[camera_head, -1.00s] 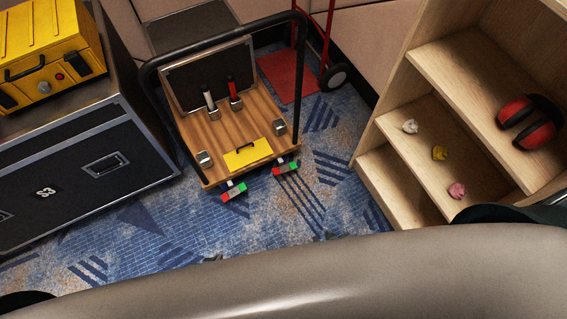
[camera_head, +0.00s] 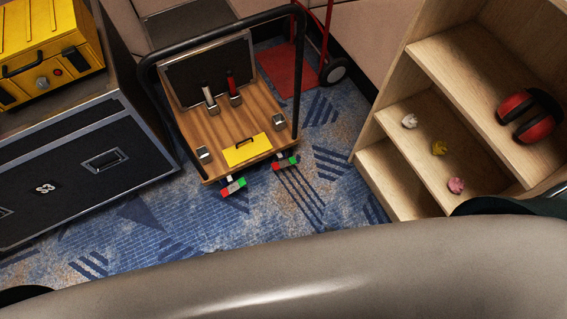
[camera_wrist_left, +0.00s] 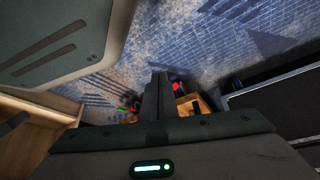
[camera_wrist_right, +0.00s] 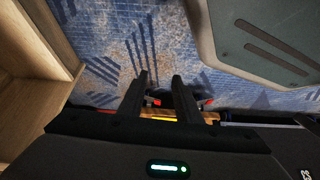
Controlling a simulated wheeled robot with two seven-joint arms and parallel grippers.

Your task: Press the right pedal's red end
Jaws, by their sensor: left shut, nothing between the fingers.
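Two small red-and-green pedals sit at the front edge of a wooden-decked cart (camera_head: 212,150) in the head view. The left pedal (camera_head: 233,187) is lower in the picture and the right pedal (camera_head: 285,163) is beside it to the right. My left gripper (camera_wrist_left: 160,78) is shut and empty in the left wrist view, pointing down over the carpet. My right gripper (camera_wrist_right: 160,77) is open and empty in the right wrist view, its fingers apart. Neither gripper's fingers show in the head view; both are apart from the pedals.
A black case (camera_head: 90,170) with a yellow toolbox (camera_head: 45,45) stands left. A wooden shelf (camera_head: 390,185) with red earmuffs (camera_head: 530,115) stands right. Two levers and a yellow plate (camera_head: 247,151) are on the cart. The blue carpet (camera_head: 290,215) in front is clear.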

